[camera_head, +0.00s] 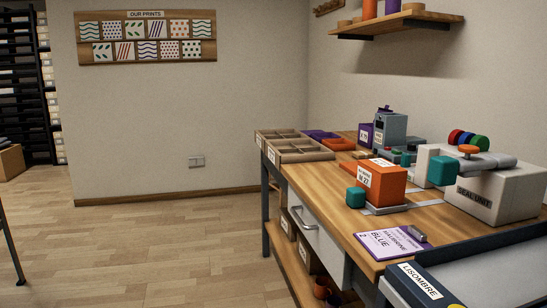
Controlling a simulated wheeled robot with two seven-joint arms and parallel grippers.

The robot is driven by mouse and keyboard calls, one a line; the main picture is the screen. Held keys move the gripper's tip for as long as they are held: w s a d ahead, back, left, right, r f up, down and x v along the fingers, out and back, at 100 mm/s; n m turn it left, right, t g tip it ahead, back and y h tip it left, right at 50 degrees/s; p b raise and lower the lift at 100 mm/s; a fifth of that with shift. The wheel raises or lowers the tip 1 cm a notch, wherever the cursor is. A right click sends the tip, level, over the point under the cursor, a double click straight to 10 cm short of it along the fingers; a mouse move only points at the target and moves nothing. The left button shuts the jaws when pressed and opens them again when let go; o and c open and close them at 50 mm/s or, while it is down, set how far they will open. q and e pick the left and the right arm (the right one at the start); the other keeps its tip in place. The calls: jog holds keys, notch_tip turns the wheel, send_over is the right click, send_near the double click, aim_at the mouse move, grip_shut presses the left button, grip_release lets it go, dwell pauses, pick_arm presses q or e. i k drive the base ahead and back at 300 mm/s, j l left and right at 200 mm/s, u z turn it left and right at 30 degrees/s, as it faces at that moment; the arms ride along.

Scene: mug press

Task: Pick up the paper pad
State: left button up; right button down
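Neither of my grippers is in view. I cannot make out for sure which thing is the paper pad. A flat purple and white printed card (392,243) lies near the front edge of the wooden workbench (435,217), with a small grey block (418,233) at its right corner. Flat purple items (320,135) lie at the back of the bench, too small to identify.
An orange press block (385,182) with a teal knob stands mid-bench. A white sealing unit (500,190) stands to its right. Divided trays (300,152) sit at the back left. The floor (150,240) at left is open.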

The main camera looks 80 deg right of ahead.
aim_at(360, 155)
jog(key=i, duration=0.5)
jog(key=z, duration=3.1)
